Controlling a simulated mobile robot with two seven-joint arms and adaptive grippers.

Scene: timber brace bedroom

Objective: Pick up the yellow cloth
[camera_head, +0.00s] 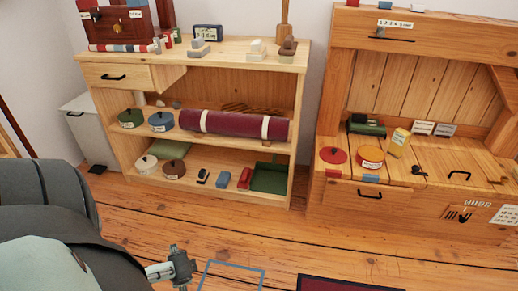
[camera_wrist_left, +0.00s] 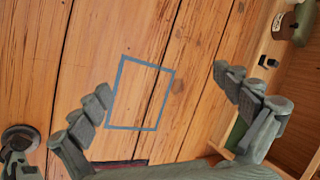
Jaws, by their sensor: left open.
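I cannot make out a yellow cloth in either view. The one clearly yellow thing is an upright yellow box (camera_head: 399,142) with a label, on the right wooden bench in the head view. My left gripper (camera_wrist_left: 163,82) is open, its two fingers spread wide over the plank floor in the left wrist view. Nothing is between the fingers except the bare floor and a blue-grey square outline (camera_wrist_left: 119,91) below. In the head view my left arm fills the lower left. My right gripper is not in view.
A wooden shelf (camera_head: 222,80) holds a dark red roll (camera_head: 235,124), round tins and small boxes. A wooden bench (camera_head: 415,215) with a red disc (camera_head: 333,155) stands right of it. A dark red mat (camera_head: 345,284) lies at the bottom edge. The floor (camera_head: 250,232) between is clear.

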